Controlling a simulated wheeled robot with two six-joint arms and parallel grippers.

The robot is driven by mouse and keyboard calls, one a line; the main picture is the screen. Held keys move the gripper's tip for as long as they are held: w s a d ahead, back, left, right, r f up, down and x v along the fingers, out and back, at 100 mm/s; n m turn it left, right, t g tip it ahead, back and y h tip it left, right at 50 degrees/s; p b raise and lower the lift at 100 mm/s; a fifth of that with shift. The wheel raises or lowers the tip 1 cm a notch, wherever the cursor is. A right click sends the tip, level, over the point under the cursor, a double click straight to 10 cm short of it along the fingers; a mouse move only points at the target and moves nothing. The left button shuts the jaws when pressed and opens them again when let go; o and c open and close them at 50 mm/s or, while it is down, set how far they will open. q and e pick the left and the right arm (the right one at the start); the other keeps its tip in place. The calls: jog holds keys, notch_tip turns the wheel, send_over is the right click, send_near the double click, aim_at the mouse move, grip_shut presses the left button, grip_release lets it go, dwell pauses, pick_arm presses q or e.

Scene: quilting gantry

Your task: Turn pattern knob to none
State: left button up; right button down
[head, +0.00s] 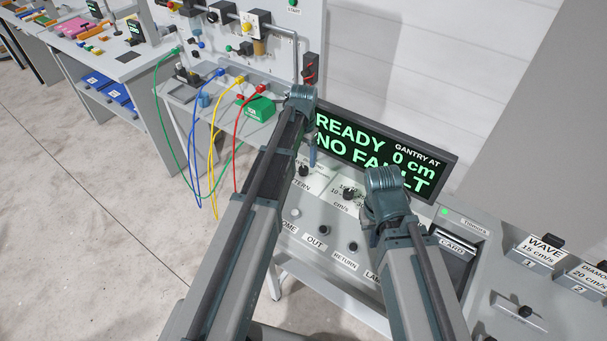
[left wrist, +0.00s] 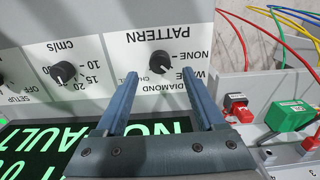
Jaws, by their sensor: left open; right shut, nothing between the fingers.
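The black pattern knob (left wrist: 160,62) is on a white plate marked PATTERN, with NONE, DIAMOND and partly covered labels beside it. Its pointer setting is too small to read surely. My left gripper (left wrist: 160,74) is open, its two blue-grey fingers on either side of the line to the knob, tips just short of it in the picture. I see no contact. In the head view the knob (head: 303,170) shows beside my left gripper's finger (head: 312,150). My right gripper (head: 374,236) is low over the console, right of the lower knobs, mostly hidden by its wrist.
A speed knob (left wrist: 64,72) sits beside the pattern knob. The display (head: 385,150) reads READY, NO FAULT, gantry at 0 cm. Console buttons (head: 352,247) lie below. A green block (head: 257,108) and coloured cables stand left. WAVE and DIAMOND card holders (head: 537,252) are right.

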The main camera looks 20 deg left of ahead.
aim_at(303, 168)
pick_arm(q)
notch_tip(303, 168, down, 5)
jog(key=b, duration=0.4)
pick_arm(e)
notch_tip(303, 168, down, 5)
